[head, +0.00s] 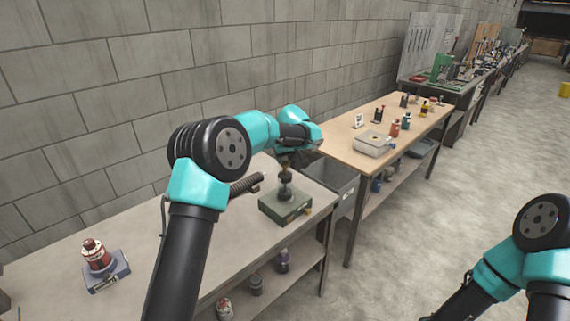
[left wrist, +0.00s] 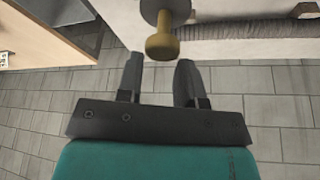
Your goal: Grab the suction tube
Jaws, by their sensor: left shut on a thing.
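In the head view, a dark upright piece (head: 286,190) with a brass-coloured top stands on a green box (head: 272,207) on the near bench. A dark ribbed tube (head: 245,184) lies left of it; it also shows in the left wrist view (left wrist: 245,30). My left gripper (head: 289,158) is directly above the green box, at the top of the upright piece. I cannot tell whether the knob joins the tube. My right gripper is out of view.
A red-capped bottle on a blue-grey base (head: 106,273) stands at the near bench's left. A wooden table (head: 345,150) with a white box (head: 373,145) and several bottles is beyond. A grey bin (head: 345,185) sits between them. A block wall runs behind.

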